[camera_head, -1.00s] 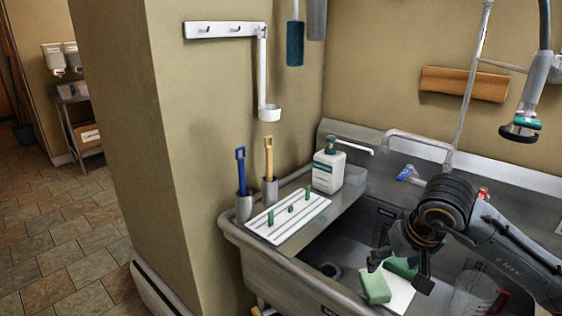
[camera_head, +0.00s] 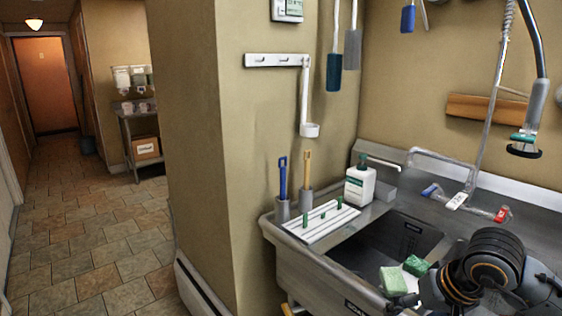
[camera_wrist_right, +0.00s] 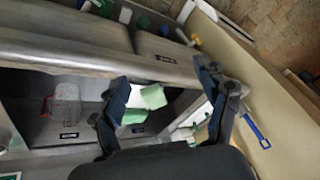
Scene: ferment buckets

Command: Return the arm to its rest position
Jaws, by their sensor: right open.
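My right arm (camera_head: 490,262) comes in at the lower right of the head view, over the right part of the sink (camera_head: 300,265). Its gripper is at the lower edge of that view and mostly hidden or cut off. In the right wrist view my right gripper (camera_wrist_right: 165,78) has its two dark fingers spread wide, with nothing held between them. Beyond the fingers, green sponges (camera_wrist_right: 153,96) show apart from them in the sink. My left gripper is in neither view.
In the head view, a light green sponge (camera_head: 392,280) and a darker one (camera_head: 416,265) lie in the sink near my arm. A soap bottle (camera_head: 360,186) and a white drying rack (camera_head: 322,221) stand on the left ledge. A spray hose (camera_head: 525,145) hangs at right.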

